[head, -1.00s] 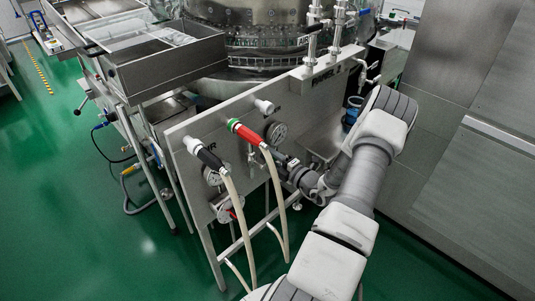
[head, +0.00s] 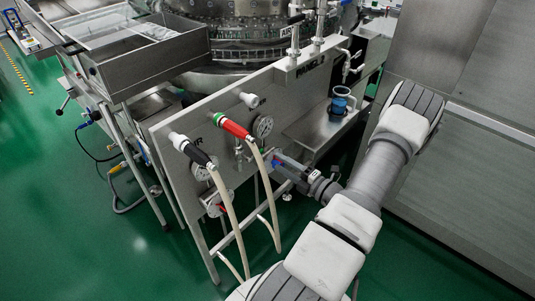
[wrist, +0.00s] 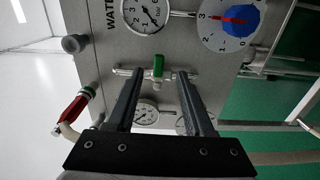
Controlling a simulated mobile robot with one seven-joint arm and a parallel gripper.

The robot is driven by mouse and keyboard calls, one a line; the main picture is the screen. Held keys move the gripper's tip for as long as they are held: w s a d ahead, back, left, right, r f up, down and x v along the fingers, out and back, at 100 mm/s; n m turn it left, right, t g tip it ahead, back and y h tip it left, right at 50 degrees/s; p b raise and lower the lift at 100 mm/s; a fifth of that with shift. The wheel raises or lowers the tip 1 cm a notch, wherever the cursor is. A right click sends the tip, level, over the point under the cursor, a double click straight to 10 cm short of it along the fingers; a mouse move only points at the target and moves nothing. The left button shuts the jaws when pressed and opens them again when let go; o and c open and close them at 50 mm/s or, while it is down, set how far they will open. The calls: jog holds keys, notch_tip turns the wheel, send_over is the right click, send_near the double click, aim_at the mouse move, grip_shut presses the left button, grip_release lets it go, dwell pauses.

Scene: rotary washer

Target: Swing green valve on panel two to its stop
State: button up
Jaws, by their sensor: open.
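The green valve handle (wrist: 158,66) shows in the wrist view on a small metal pipe fitting on the steel panel. It lies between the two dark fingers in the picture. My gripper (wrist: 158,75) is open and empty, with one finger to each side of the handle; I cannot tell how far the tips are from the panel. In the head view my gripper (head: 281,160) is in front of the panel (head: 185,110), below and right of a gauge.
A red hose coupling (head: 235,129) and a black one (head: 194,150) with pale hanging hoses are on the panel left of my gripper. A blue dial (wrist: 231,17) and a pressure gauge (wrist: 145,13) show in the wrist view. A blue cup (head: 340,100) stands farther back.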

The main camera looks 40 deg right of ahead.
jog(key=shift+s+d, duration=0.2)
jog(key=shift+s, duration=2.45)
